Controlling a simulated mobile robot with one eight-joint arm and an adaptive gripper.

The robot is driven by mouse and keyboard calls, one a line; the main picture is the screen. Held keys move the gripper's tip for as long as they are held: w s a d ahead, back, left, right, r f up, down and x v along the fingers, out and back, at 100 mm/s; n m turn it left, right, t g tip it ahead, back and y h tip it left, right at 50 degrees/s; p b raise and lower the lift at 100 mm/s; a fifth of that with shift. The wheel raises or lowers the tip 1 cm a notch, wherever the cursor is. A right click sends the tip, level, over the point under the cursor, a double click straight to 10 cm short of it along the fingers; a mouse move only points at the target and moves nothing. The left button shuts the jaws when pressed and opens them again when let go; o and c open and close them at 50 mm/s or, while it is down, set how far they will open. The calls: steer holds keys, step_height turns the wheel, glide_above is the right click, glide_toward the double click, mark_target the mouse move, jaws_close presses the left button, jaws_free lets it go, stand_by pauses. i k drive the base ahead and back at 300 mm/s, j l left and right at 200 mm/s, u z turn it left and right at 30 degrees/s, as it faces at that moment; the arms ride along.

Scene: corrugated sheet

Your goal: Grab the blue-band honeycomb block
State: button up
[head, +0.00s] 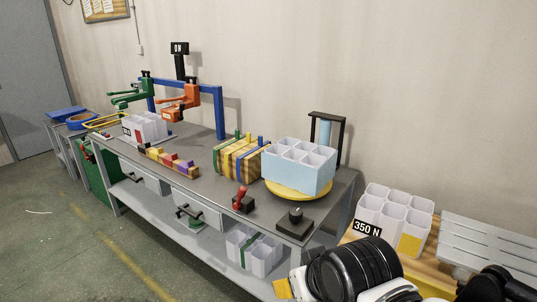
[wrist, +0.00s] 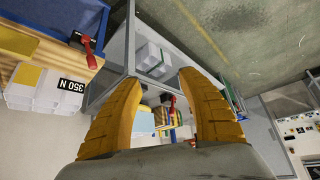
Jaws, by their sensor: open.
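A honeycomb block with white cells and pale blue sides (head: 298,170) stands upright on a round yellow turntable (head: 300,193) at the right end of the grey workbench. It is the only block with a blue wrap that I see. A pale blue patch of it (wrist: 146,134) shows between my fingers in the wrist view, partly hidden by them. My gripper (wrist: 160,80) is open, its two yellow ribbed fingers spread with nothing between them. It is apart from the block.
Other honeycomb blocks: one with a "350 N" label (head: 395,213) on the wooden bench at right, one with a green band (head: 262,256) on the lower shelf, one with a red mark (head: 146,127) at far left. A red-handled clamp (head: 241,200) and black knob (head: 295,217) stand before the turntable.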

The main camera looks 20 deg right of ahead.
mark_target(305, 167)
steer(key=i+j+z, duration=0.3)
steer(key=j+z, duration=0.15)
steer(key=i+j+z, duration=0.25)
steer(key=j+z, duration=0.25)
steer(key=i+j+z, duration=0.15)
steer(key=j+z, duration=0.3)
steer(key=j, duration=0.2)
steer(key=j+z, duration=0.45)
steer(key=j, duration=0.15)
steer(key=k+j+z, duration=0.1)
steer(key=j+z, duration=0.4)
steer(key=j, duration=0.15)
